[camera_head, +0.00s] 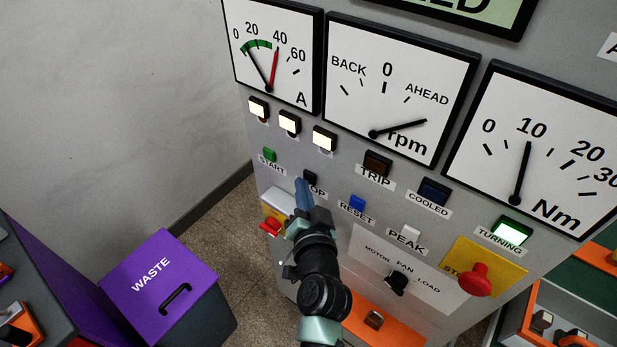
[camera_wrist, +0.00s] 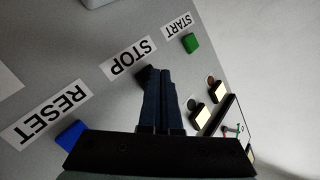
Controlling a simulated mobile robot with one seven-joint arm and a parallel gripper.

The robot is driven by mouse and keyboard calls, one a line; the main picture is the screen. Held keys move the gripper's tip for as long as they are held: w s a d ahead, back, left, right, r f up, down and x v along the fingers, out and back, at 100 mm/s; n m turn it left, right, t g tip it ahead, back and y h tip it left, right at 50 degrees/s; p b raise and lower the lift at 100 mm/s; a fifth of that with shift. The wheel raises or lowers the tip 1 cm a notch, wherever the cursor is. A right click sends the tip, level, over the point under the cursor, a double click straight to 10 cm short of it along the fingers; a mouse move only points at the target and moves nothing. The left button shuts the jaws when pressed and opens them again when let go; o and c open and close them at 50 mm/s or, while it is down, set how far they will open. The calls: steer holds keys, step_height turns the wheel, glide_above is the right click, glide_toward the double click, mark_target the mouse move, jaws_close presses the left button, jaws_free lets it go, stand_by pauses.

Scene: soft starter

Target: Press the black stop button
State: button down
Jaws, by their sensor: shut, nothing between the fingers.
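The black stop button (camera_head: 310,177) is on the grey panel, right of the green start button (camera_head: 269,155) and left of the blue reset button (camera_head: 357,202). Its STOP label is partly hidden by my gripper (camera_head: 301,182) in the head view. My gripper is shut and empty, its fingertips pointing at the panel close to the stop button. In the wrist view the black button (camera_wrist: 145,73) shows at the fingertips (camera_wrist: 160,70), partly covered by them. I cannot tell whether they touch it.
In the wrist view the green start button (camera_wrist: 191,42) and the blue reset button (camera_wrist: 70,134) flank the stop button. A red emergency knob (camera_head: 477,279) on a yellow plate is lower right. A purple waste bin (camera_head: 160,272) stands lower left. The TURNING lamp (camera_head: 512,231) glows green.

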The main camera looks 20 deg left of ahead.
steer(key=shift+w+d+b, duration=0.15)
steer(key=shift+w+b, duration=0.15)
steer(key=shift+w, duration=0.1)
stand_by(0.4)
stand_by(0.4)
steer(key=shift+s+a+p, duration=0.25)
steer(key=shift+s+p, duration=0.05)
steer(key=shift+s, duration=0.5)
steer(key=s, duration=0.1)
steer(key=s+a+p, duration=0.1)
steer(key=s, duration=0.2)
steer(key=shift+s+a+p, duration=0.35)
steer(key=shift+a, duration=0.05)
stand_by(0.4)
